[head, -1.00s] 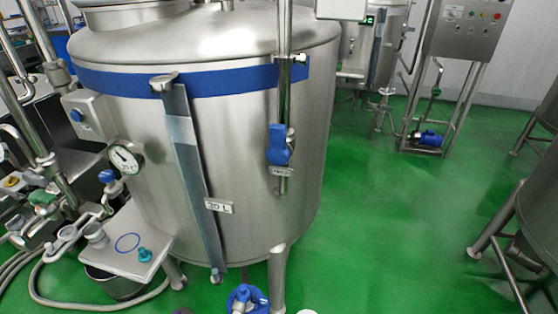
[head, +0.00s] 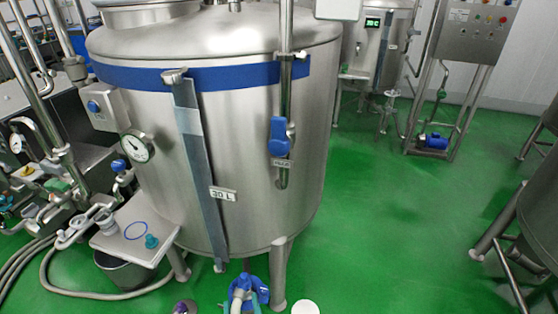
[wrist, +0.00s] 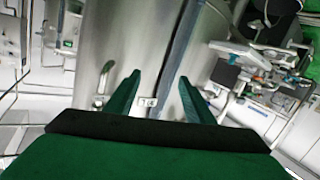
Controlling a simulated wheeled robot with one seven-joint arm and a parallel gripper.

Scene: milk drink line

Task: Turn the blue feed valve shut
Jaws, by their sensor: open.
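The blue feed valve (head: 280,138) sits on a thin vertical steel pipe at the front right of the tank in the head view. Its blue handle hangs down, roughly along the pipe, with a small label (head: 282,162) below it. My gripper (wrist: 158,78) shows in the wrist view, its two green fingers open with nothing between them. It faces the steel tank wall from some distance. The wrist view is turned over, and I cannot make out the blue handle there; a bare pipe end (wrist: 104,76) shows left of the fingers.
The tank (head: 235,120) has a blue band, a sight strip (head: 200,165) with a "30 L" label, and a gauge (head: 137,148). Pipes, hoses and a small shelf (head: 135,240) crowd its left. Green floor (head: 390,220) is clear at the right.

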